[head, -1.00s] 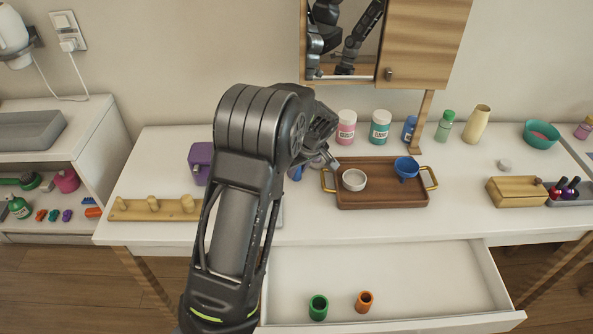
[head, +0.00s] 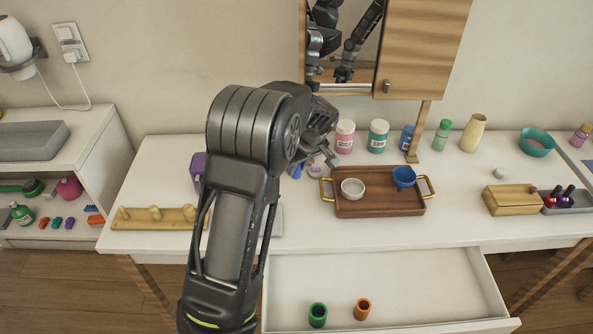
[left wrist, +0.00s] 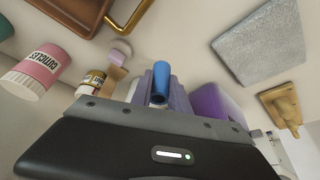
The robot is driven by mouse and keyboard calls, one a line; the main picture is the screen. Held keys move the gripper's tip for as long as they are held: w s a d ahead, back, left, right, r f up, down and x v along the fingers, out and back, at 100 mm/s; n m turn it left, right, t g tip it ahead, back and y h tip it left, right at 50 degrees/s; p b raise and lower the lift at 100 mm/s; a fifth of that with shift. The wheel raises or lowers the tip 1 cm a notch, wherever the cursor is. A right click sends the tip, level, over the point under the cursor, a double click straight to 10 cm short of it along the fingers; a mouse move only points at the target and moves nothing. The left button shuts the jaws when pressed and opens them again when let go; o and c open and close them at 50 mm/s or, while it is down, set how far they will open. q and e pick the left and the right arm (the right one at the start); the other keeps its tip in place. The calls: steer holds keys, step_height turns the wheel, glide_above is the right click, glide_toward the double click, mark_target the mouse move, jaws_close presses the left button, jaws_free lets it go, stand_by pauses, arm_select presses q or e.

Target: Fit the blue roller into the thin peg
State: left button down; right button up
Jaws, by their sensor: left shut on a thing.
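The blue roller (left wrist: 161,82) is a small blue cylinder held at my left gripper (left wrist: 160,98), which is shut on it, in the left wrist view. In the head view my left gripper is largely hidden by its own arm, above the table left of the wooden tray; a bit of blue (head: 297,172) shows below it. The wooden peg stand (head: 145,224) lies at the table's left, with pegs of differing thickness. The thin peg (head: 123,213) looks to be the leftmost. The stand also shows at the right of the left wrist view (left wrist: 277,97). My right gripper is out of view.
A purple object (head: 198,165) is partly behind my arm. Jars stand behind the tray.

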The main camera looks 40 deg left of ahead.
arm_select(q)
step_height(320, 180, up, 5)
steer(key=shift+r+p, duration=0.2)
steer(key=shift+p, duration=0.9)
steer(key=s+d+r+m+t+h, duration=0.1)
steer(key=s+d+m+h, duration=0.1)
steer(key=d+m, duration=0.4)
steer(key=s+d+m+t+h, duration=0.1)
steer(key=d+m, duration=0.6)
steer(key=d, duration=1)
steer(key=shift+s+r+t+h, duration=0.3)
steer(key=shift+s+r+h, duration=0.1)
steer(key=shift+s+h, duration=0.15)
